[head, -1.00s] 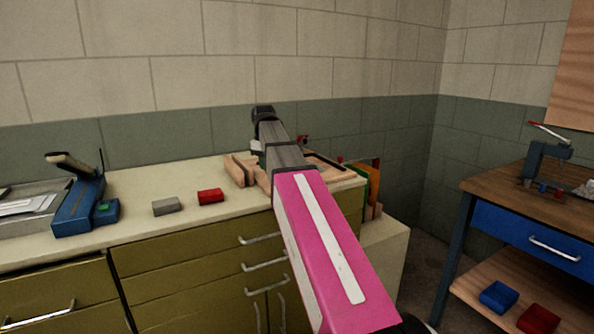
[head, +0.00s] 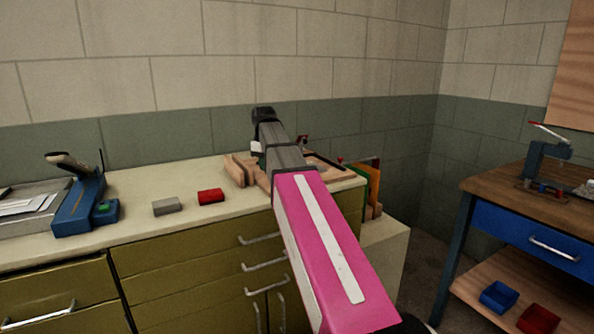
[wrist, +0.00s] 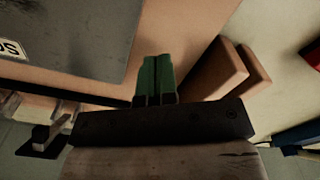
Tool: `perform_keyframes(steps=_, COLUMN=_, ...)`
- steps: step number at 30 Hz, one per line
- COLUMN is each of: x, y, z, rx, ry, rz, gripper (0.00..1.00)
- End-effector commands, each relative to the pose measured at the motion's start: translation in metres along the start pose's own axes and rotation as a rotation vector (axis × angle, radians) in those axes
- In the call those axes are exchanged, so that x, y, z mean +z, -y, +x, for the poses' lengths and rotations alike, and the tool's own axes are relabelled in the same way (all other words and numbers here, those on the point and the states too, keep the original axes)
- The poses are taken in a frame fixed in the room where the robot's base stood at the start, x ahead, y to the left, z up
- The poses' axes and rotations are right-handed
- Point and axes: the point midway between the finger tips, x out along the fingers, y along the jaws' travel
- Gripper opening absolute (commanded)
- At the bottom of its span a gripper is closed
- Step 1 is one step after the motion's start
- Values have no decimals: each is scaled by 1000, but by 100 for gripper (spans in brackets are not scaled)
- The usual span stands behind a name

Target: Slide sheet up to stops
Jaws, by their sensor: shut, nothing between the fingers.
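A dark grey sheet (wrist: 75,35) lies on a tan wooden board (wrist: 185,30) at the upper left of the wrist view, with part of a white label at its left edge. My gripper (wrist: 156,62) shows two green fingers together, with nothing between them, over the wood just right of the sheet's near corner. I cannot tell whether the fingers touch the wood. In the head view my arm hides the gripper and most of the wooden fixture (head: 340,172). I cannot make out the stops with certainty.
Two wooden blocks (wrist: 222,70) stand right of the fingers. On the counter (head: 130,212) are a grey block (head: 167,206), a red block (head: 211,196) and a blue tool (head: 80,203). Upright coloured panels (head: 370,185) stand at the counter's right end. A workbench (head: 520,195) is at right.

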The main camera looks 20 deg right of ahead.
Motion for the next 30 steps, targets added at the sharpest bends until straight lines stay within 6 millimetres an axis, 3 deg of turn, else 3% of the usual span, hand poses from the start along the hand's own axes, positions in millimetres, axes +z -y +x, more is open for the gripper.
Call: perform_keyframes(steps=30, x=0, y=0, z=18, rx=0, ry=0, rz=0, gripper=0)
